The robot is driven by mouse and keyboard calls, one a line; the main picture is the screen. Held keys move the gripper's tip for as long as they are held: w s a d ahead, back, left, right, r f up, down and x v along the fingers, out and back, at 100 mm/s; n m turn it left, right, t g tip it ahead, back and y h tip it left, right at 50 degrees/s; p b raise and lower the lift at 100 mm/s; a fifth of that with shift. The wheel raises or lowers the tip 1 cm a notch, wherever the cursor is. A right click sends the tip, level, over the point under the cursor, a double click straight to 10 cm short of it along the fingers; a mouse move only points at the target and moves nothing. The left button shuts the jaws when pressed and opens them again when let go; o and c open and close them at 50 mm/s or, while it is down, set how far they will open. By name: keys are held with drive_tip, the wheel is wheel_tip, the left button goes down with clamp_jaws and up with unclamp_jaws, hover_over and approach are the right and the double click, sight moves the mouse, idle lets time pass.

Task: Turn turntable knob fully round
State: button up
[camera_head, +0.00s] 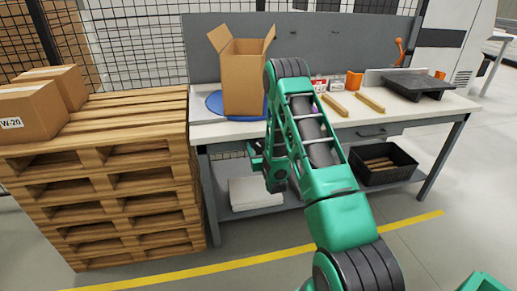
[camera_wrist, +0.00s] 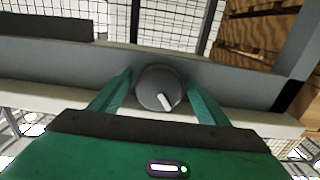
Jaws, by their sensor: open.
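The turntable knob (camera_wrist: 152,82) is a round dark grey dial with a white pointer mark, on the grey front face of the bench. In the wrist view it sits between the two green fingers of my gripper (camera_wrist: 160,90), which are open on either side of it. I cannot tell whether the fingers touch it. The white mark points toward the lower right of the picture. In the head view my gripper (camera_head: 257,160) is at the bench front, and the knob is hidden. The blue turntable (camera_head: 213,103) lies on the bench top under an open cardboard box (camera_head: 243,85).
The workbench (camera_head: 440,108) also bears wooden strips (camera_head: 369,102), an orange-handled tool and a dark plate (camera_head: 415,84). A black crate (camera_head: 383,165) is on the lower shelf. Stacked pallets (camera_head: 100,175) with boxes (camera_head: 35,112) stand close on the left. Floor in front is clear.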

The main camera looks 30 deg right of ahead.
drive_tip(key=c, duration=1)
drive_tip(key=shift+o, duration=0.2)
drive_tip(key=shift+a+n, duration=0.1)
drive_tip(key=shift+n, duration=0.3)
drive_tip(key=n, duration=0.2)
drive_tip(key=shift+n, duration=2.3)
